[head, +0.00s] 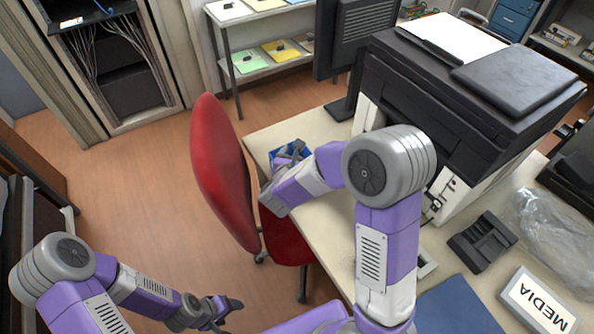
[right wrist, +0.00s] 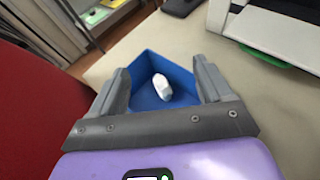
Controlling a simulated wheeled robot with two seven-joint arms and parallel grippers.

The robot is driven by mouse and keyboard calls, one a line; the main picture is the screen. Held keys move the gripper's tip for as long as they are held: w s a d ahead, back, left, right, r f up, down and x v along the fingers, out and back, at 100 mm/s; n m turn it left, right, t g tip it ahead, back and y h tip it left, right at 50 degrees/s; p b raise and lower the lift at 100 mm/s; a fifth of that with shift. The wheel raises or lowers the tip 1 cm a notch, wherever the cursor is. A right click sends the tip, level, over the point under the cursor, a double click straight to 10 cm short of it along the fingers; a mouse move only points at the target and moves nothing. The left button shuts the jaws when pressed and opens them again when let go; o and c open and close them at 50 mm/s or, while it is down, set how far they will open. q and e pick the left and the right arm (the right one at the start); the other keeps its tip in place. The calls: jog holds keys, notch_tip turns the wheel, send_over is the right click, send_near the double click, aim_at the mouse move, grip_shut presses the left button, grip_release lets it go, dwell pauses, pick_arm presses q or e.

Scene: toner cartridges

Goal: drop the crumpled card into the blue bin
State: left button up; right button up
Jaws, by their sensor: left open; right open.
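The blue bin (right wrist: 150,66) stands on the desk just beyond my right gripper's fingers. A small part of the bin (head: 277,154) shows in the head view, mostly covered by the gripper. The crumpled card (right wrist: 162,88), a small white lump, appears inside the bin between the open fingers. I cannot tell if it rests on the bin's floor or is above it. My right gripper (right wrist: 161,70) is open, fingers apart, not touching the card. My left gripper (head: 228,308) is open and empty, low over the floor at the bottom left.
A red chair (head: 222,170) stands against the desk's left side. A large black printer (head: 480,90) fills the back of the desk (head: 320,225). A black holder (head: 482,241), a MEDIA sign (head: 540,302) and clear plastic (head: 550,230) lie to the right.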

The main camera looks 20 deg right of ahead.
jog(key=v, duration=0.4)
jog(key=shift+s+a+r, duration=0.1)
jog(key=shift+s+a, duration=0.05)
jog(key=shift+s, duration=0.05)
